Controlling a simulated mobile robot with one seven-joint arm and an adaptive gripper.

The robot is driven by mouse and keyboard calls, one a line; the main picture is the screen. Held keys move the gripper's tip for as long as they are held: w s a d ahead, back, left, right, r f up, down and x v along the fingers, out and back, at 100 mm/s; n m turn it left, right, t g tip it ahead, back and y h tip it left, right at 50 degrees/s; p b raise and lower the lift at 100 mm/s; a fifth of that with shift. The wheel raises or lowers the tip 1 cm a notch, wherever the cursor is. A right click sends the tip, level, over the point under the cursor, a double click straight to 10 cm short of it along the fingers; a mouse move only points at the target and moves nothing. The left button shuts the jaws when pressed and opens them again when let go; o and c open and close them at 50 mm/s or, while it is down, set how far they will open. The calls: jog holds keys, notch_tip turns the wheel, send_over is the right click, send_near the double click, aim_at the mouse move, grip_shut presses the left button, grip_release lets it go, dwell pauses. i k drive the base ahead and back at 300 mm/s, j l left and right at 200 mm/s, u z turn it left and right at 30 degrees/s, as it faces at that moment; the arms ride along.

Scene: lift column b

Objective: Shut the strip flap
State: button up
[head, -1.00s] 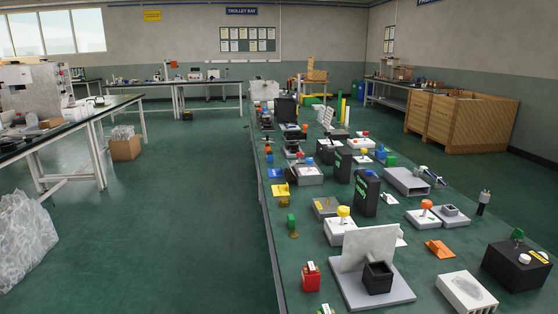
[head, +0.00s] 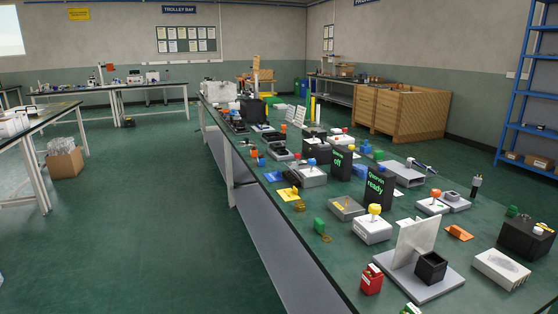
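No part is clearly marked as the strip flap, and I cannot tell which thing it is. A thin white panel (head: 415,245) stands upright on a grey base plate (head: 437,287), beside a black open box (head: 431,267), near the front of the long bench. Farther back on the same bench, small pale panels (head: 299,116) lean upright. Too little detail shows to tell whether either is a flap or has a hinge. My gripper and arm are not in view.
The long green bench (head: 335,268) is crowded with small devices, including a black display reading "ready" (head: 379,190) and a yellow-knobbed box (head: 372,230). Open floor (head: 150,230) lies left of the bench. A blue shelf (head: 510,100) and wooden crates (head: 410,115) stand at right.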

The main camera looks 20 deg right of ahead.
aim_at(294, 165)
jog(key=i+j, duration=0.35)
jog(key=i, duration=0.2)
jog(key=i+j, duration=0.35)
jog(key=i, duration=0.2)
jog(key=i+l+z, duration=0.1)
jog(key=i+l, duration=0.55)
jog(key=i, duration=0.2)
